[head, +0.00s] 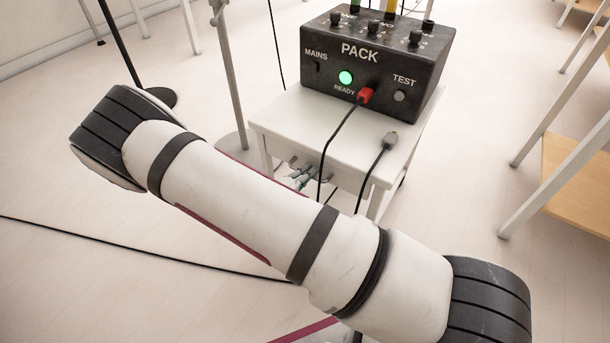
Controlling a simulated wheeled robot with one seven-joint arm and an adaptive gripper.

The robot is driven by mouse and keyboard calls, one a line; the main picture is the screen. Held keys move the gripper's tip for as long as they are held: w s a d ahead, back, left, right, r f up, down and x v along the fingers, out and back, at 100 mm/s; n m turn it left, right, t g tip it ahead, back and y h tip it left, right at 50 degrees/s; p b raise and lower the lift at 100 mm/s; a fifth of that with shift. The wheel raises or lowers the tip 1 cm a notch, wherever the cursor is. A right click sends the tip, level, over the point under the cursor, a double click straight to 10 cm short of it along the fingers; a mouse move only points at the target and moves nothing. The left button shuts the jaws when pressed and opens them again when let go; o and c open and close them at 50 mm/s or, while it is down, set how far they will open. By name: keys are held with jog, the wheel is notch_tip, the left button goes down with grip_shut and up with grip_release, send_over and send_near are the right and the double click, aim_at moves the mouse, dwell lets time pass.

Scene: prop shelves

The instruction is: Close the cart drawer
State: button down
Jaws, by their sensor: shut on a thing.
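The white cart (275,118) stands beyond my arm. Its drawer sits under the top, and my forearm covers most of the front, so I cannot tell how far the drawer is out. My gripper (301,172) shows only as small grey metal finger parts at the cart's front, just below the top edge. The fingers are shut at the drawer handle; the handle itself is hidden. The rest of the gripper and my wrist are behind the forearm.
A black PACK box (378,60) with a lit green lamp stands on the cart. A red plug (365,95) and a grey plug (390,140) trail black cables over the front edge. A stand (228,75) is left, a wooden-shelved rack (580,180) right.

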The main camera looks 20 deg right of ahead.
jog(key=shift+w+d, duration=0.25)
jog(key=shift+d, duration=0.1)
jog(key=c, duration=2)
grip_release()
jog(key=shift+o, duration=0.2)
jog(key=shift+d, duration=0.1)
jog(key=v, duration=1.2)
